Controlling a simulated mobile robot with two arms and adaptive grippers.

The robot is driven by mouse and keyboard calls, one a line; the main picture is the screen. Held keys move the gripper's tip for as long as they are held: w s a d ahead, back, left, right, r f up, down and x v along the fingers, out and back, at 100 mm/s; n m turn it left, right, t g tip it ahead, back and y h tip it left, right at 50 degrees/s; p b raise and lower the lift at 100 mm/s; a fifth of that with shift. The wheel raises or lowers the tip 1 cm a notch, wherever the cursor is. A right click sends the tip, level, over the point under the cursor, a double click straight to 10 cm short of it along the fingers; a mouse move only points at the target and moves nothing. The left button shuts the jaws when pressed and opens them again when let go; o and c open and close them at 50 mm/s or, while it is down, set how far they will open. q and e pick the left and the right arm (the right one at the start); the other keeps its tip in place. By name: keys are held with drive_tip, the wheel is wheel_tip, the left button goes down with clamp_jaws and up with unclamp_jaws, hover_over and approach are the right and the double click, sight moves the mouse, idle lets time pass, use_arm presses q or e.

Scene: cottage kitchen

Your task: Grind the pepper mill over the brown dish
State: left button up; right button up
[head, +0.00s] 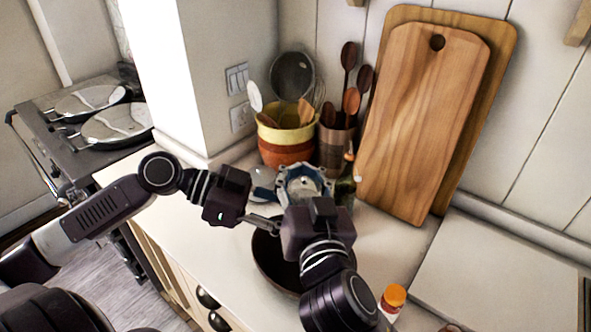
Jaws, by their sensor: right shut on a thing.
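The brown dish (271,262) is a dark round dish on the counter, partly covered by my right gripper and arm. My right gripper (312,205) is over the dish's right side, its back to the camera. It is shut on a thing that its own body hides. I cannot make out the pepper mill clearly. My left gripper (264,221) comes in from the left above the dish's far rim, its fingertips close to the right gripper. I cannot tell how far its fingers are apart.
Behind the grippers are a blue-grey ring-shaped object (303,183) and a dark bottle (346,190). A yellow and orange utensil pot (286,140) and wooden cutting boards (420,120) stand by the wall. An orange-capped jar (393,297) is at the front right. The right counter (500,265) is mostly clear.

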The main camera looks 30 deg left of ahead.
sight(307, 200)
drive_tip(key=shift+s+r, duration=0.1)
drive_tip(key=shift+r, duration=0.05)
idle(0.3)
drive_tip(key=o, duration=1.3)
drive_tip(key=shift+v, duration=3.75)
